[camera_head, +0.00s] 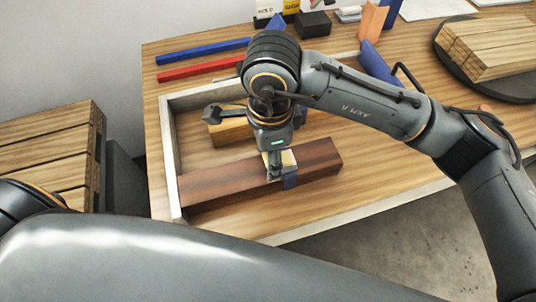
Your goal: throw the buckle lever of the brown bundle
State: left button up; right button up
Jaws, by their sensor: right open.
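The brown bundle (225,187), a long dark reddish-brown block of wood, lies in the front left corner of a pale-edged frame on the table. A blue strap (290,182) shows on its front face, right of its middle. My right gripper (274,171) points down over the bundle at the strap. It is open, and its fingers are at or just above the wood; I cannot tell whether they touch anything. The buckle lever is hidden or too small to make out beside the fingers. My left gripper is out of view.
A lighter wood bundle (230,132) lies behind the brown one, partly hidden by my right wrist. Blue (203,51) and red (200,69) bars lie at the back left. A round dark tray (520,90) with light planks stands at the right. The table's front right is clear.

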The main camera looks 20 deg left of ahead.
notch_tip(320, 180, up, 11)
dwell(0.3)
jog(key=shift+r, duration=0.1)
